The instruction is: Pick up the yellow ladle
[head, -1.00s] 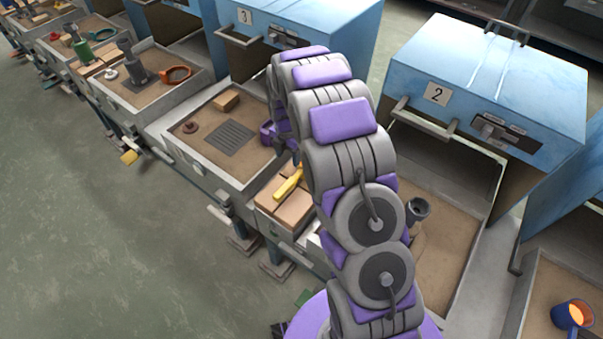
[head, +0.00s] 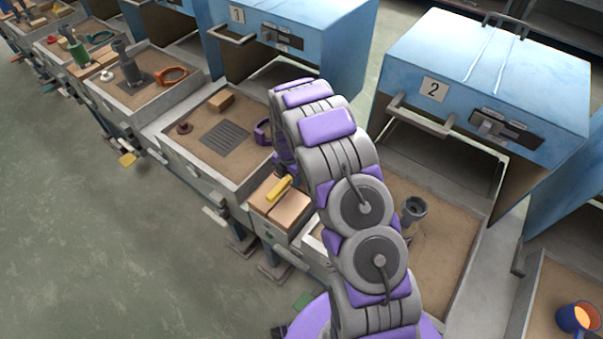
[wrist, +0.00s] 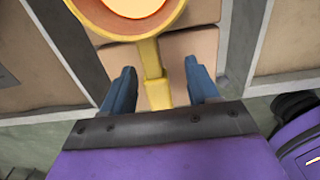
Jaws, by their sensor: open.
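The yellow ladle (wrist: 150,60) lies on tan blocks between two sand trays. In the wrist view its round bowl, with a pale orange inside, is at the top, cut by the frame edge. Its handle points down toward my gripper. In the head view only part of the yellow handle (head: 279,190) shows; my arm hides the rest. My gripper (wrist: 157,72) is open, with one blue finger on each side of the handle and a visible gap on both sides. My fingers are hidden behind my arm in the head view.
A sand tray with a dark grate (head: 225,138) is to the left of the blocks (head: 287,209). Another, with a grey cup (head: 413,210), is to the right. Blue numbered furnaces (head: 480,75) stand behind. A blue ladle (head: 574,317) is at the far right.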

